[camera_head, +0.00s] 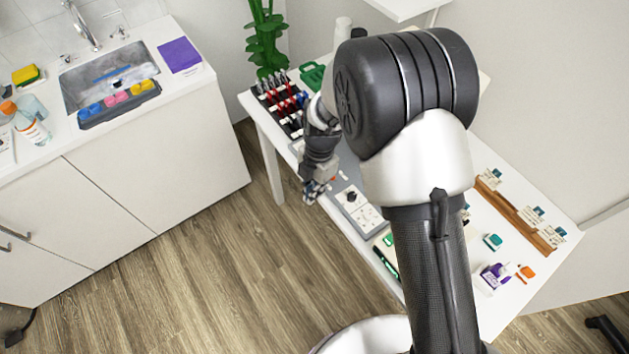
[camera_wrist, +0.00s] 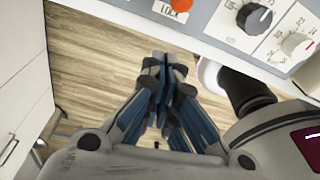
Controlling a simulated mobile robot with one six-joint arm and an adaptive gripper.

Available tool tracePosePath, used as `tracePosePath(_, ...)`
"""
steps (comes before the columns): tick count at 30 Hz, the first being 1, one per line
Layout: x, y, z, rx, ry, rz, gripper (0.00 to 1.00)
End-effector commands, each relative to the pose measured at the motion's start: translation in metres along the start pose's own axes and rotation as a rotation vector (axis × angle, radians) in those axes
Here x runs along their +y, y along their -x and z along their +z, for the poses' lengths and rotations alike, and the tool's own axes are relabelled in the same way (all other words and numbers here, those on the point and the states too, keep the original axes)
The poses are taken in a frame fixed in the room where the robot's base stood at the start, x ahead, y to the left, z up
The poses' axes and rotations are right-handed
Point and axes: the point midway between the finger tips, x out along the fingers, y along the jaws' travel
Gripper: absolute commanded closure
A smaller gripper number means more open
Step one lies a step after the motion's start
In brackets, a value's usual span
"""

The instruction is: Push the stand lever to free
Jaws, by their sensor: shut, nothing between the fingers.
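An orange round knob (camera_wrist: 181,5), possibly the tip of the stand lever, is cut by the top edge of the wrist view, just above a label reading LOCK. It sits on a grey panel (camera_wrist: 212,18); the panel also shows on the white table in the head view (camera_head: 345,190). The rest of any lever and a "free" mark are not visible. My gripper (camera_wrist: 168,62) is shut and empty, with its fingertips below the LOCK label in the picture and floor behind them. In the head view my gripper (camera_head: 314,190) is at the table's left edge.
A black dial (camera_wrist: 254,18) and a white dial (camera_wrist: 297,45) are on the panel. In the head view, a rack with red items (camera_head: 283,102) stands behind my gripper. A wooden card holder (camera_head: 515,212) is at right. Open floor (camera_head: 220,240) lies left of the table.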

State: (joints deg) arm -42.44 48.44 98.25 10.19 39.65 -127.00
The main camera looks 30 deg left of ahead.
Motion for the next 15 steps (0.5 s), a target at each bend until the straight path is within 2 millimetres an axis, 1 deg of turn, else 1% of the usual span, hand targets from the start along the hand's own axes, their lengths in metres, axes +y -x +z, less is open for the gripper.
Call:
tracePosePath(1, 0.003, 0.007, 0.013, -0.006, -0.006, 0.010, 1.00)
tracePosePath(6, 0.002, 0.014, 0.031, -0.005, -0.003, 0.008, 1.00)
tracePosePath(9, 0.002, 0.016, 0.035, -0.004, -0.002, 0.007, 1.00)
tracePosePath(15, 0.001, 0.018, 0.036, -0.004, -0.002, 0.006, 1.00)
